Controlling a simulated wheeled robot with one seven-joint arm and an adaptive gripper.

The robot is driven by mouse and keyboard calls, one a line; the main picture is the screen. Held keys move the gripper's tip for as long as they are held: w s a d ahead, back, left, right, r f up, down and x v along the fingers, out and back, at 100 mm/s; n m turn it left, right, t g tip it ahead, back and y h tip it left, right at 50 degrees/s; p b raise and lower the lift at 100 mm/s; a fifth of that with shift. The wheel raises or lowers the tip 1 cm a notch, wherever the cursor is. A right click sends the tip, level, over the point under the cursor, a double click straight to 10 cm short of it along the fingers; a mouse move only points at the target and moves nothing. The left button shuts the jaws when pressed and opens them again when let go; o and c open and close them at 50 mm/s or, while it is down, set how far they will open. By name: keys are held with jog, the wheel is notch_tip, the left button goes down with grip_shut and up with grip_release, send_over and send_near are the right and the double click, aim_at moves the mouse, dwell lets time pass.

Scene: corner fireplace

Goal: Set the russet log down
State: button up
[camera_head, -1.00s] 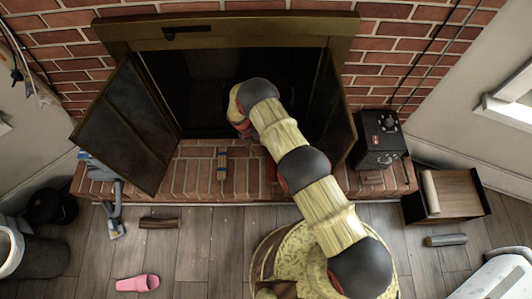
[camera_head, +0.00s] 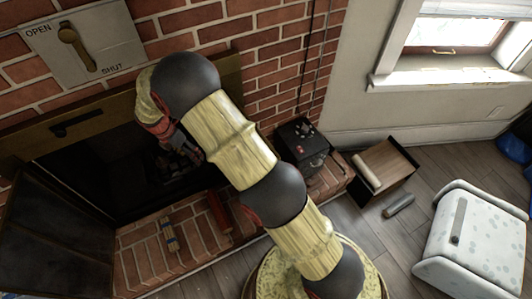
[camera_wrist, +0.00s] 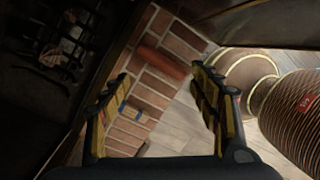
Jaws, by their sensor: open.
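The russet log (camera_head: 219,212) lies on the brick hearth (camera_head: 190,243), right of a small tan-and-blue item. In the wrist view the log (camera_wrist: 162,62) lies across the bricks beyond the fingertips, with a visible gap between. My gripper (camera_head: 188,152) hangs in front of the firebox opening, above and left of the log, partly hidden by my arm. In the wrist view my gripper (camera_wrist: 160,88) has its two yellow-and-black fingers wide apart, with nothing between them.
The dark firebox (camera_head: 110,175) holds a grate (camera_wrist: 65,45). A black box (camera_head: 302,143) stands on the hearth's right end. A tray (camera_head: 392,150) with a pale log (camera_head: 367,171), a grey log (camera_head: 399,205) and a spotted white chest (camera_head: 478,240) are on the floor at right.

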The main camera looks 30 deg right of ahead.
jog(key=s+d+r+m+t+y, duration=0.1)
jog(key=s+d+r+m, duration=0.25)
jog(key=r, duration=0.55)
jog(key=s+d+r+m+t, duration=0.1)
jog(key=s+d+r+m, duration=0.3)
jog(key=r, duration=0.5)
jog(key=s+d+r+m+t+y, duration=0.1)
jog(key=s+d+r+m, duration=0.1)
jog(key=s+r+m, duration=0.5)
jog(key=s+d+r+m+t, duration=0.1)
jog(key=s+r+m, duration=0.4)
jog(key=s, duration=0.5)
jog(key=s+d+r+m+t, duration=0.2)
jog(key=s+d+r+m, duration=0.1)
jog(key=s, duration=0.7)
jog(key=shift+s+d+r+m+y, duration=0.35)
jog(key=shift+r+m, duration=0.5)
jog(key=shift+m, duration=0.3)
notch_tip(320, 180, up, 4)
jog(key=p, duration=0.3)
jog(key=shift+w+f, duration=0.1)
jog(key=shift+f, duration=0.1)
